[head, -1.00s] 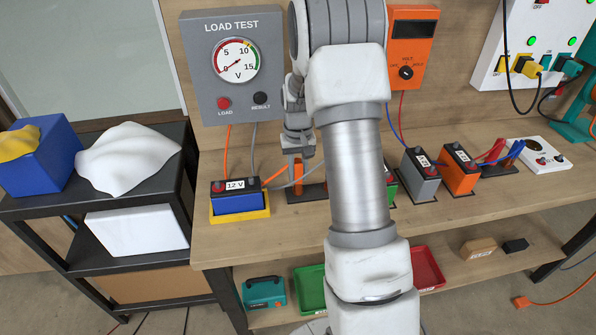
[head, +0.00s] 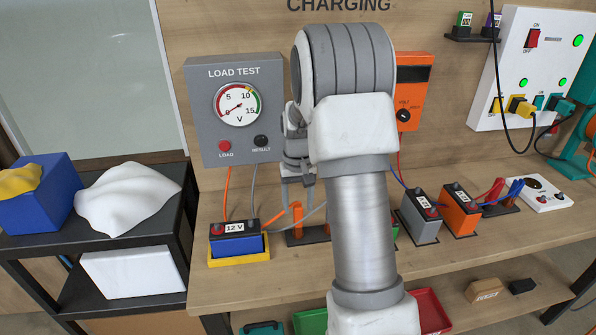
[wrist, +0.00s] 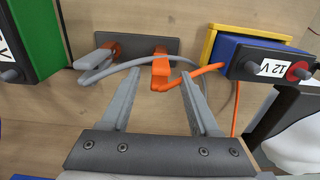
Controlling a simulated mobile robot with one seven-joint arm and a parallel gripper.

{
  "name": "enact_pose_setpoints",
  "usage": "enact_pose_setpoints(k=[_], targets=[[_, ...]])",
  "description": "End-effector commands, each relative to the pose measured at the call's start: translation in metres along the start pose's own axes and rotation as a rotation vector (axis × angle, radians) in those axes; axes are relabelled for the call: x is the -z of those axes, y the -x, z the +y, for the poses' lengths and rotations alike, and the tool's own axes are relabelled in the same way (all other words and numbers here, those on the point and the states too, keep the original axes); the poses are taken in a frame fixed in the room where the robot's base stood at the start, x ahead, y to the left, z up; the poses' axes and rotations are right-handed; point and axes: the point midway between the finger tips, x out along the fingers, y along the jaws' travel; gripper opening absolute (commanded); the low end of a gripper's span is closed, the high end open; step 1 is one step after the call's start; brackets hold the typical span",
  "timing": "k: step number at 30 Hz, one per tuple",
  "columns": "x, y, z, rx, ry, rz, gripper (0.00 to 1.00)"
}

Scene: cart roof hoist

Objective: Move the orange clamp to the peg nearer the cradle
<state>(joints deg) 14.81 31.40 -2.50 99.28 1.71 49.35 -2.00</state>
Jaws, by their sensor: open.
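The orange clamp (wrist: 160,75) is at the right-hand orange peg of a dark rack plate (wrist: 140,48) in the wrist view, the peg on the side of the yellow cradle (wrist: 212,42). A grey clamp (wrist: 90,60) is at the other peg (wrist: 109,46). In the head view the near-cradle peg (head: 297,218) shows left of my arm; the other is hidden. My gripper (wrist: 161,74) is open, its fingers apart and seen on either side of the orange clamp. In the head view my gripper (head: 298,200) is above that peg, holding nothing.
A blue 12 V battery (head: 236,244) sits in the yellow cradle (head: 238,260). Orange and grey cables run between clamps and the load tester (head: 235,110). A green battery (wrist: 32,40) stands left of the rack in the wrist view. Grey (head: 418,218) and orange (head: 460,212) batteries stand right of my arm.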

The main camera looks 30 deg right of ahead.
Motion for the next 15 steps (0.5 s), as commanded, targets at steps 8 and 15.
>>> enact_pose_setpoints(k=[8, 15], targets=[[0.001, 0.072, 0.0, 0.0, 0.0, 0.005, 0.62], [0.001, 0.115, 0.0, 0.0, 0.0, 0.003, 0.62]])
